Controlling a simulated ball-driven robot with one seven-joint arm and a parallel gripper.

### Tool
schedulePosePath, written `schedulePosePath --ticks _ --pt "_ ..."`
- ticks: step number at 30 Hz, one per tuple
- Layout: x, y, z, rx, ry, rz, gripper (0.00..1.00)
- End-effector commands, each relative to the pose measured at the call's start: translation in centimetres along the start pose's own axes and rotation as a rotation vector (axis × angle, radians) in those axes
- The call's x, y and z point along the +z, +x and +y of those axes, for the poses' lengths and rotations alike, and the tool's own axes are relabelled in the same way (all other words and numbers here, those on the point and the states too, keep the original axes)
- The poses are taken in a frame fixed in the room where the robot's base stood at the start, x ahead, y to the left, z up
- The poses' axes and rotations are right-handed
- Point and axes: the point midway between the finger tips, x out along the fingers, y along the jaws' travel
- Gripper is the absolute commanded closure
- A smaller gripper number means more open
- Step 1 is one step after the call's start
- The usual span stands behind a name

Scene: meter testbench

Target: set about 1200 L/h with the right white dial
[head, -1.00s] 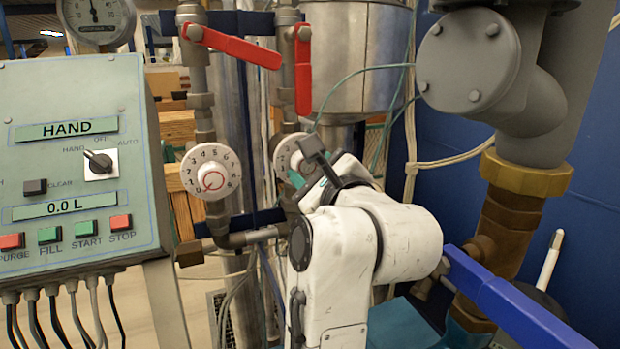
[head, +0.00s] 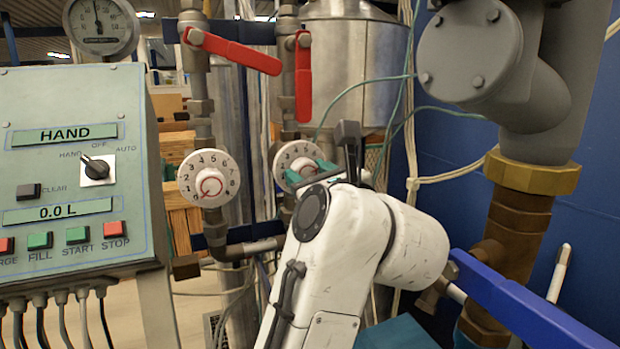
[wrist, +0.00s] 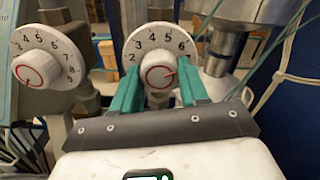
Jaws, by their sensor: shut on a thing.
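The right white dial (head: 296,155) is a round numbered disc with a raised white knob, on the right pipe below a red lever. My gripper (head: 309,172) is at its lower front in the head view and hides part of it. In the wrist view the dial (wrist: 160,42) is centred, with numbers 2 to 6 showing. The teal fingers of my gripper (wrist: 160,74) are on either side of its knob, shut on it. A red mark on the knob points right. The lower scale is hidden.
The left white dial (head: 208,178) is close by on the left. Two red levers (head: 236,50) (head: 303,80) are above. The control panel (head: 75,165) reads HAND and 0.0 L. A blue lever (head: 530,305) and brown pipe (head: 515,215) are at the right.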

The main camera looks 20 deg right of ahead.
Motion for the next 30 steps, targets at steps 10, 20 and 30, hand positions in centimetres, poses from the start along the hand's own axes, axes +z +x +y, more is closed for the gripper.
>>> schedulePosePath --ticks 10,20,30 --pt "-0.5 0.0 0.0 0.001 0.000 0.013 0.87" --pt "-0.2 0.0 0.0 0.000 0.000 0.006 0.31" --pt "-0.1 -1.3 0.0 0.000 0.001 0.002 0.31"
